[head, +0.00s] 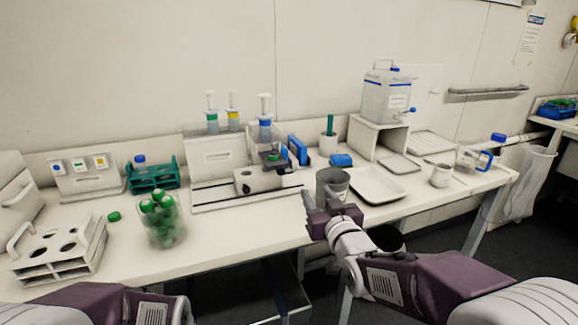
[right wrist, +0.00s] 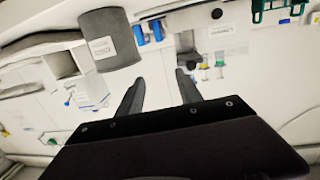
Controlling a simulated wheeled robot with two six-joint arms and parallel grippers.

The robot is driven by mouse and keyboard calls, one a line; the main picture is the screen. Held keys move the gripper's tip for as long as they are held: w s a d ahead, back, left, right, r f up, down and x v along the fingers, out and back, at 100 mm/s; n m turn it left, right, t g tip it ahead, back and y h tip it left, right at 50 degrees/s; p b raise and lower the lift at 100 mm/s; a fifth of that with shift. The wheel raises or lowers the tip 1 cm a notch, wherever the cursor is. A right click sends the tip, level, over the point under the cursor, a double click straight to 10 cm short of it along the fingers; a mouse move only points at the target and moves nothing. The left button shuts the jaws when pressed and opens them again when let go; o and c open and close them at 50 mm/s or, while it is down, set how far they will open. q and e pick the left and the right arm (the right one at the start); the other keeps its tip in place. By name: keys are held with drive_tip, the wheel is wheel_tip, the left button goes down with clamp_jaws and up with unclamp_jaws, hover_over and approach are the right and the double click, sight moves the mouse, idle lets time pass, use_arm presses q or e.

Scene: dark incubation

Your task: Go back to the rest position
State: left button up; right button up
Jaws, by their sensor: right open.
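My right gripper (head: 322,207) is at the front edge of the white bench (head: 240,230), just in front of a dark grey cylindrical cup (head: 333,184). In the right wrist view the two fingers of my right gripper (right wrist: 160,95) stand apart with nothing between them. The grey cup (right wrist: 108,40) shows there to the left of the fingers, apart from them. My left arm shows at the bottom left of the head view, but its gripper is outside the picture.
A clear jar of green-capped tubes (head: 163,222) and a white rack (head: 62,250) stand at the left. A green cap (head: 114,216) lies loose.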

drive_tip(key=s+d+f+m+g+h, duration=0.15)
drive_tip(key=s+d+f+g, duration=0.25)
drive_tip(key=f, duration=0.5)
drive_tip(key=s+d+f+m+g+h, duration=0.15)
drive_tip(key=s+d+f+g, duration=0.3)
drive_tip(key=f, duration=0.55)
drive_tip(key=s+f+g, duration=0.4)
drive_tip(key=s, duration=0.4)
drive_tip(key=s+f+g, duration=0.3)
drive_tip(key=s+f, duration=0.1)
drive_tip(key=s, duration=0.5)
wheel_tip(320, 180, up, 17)
drive_tip(key=p, duration=1.7)
drive_tip(key=shift+d+r+p, duration=0.15)
drive_tip(key=shift+p, duration=0.2)
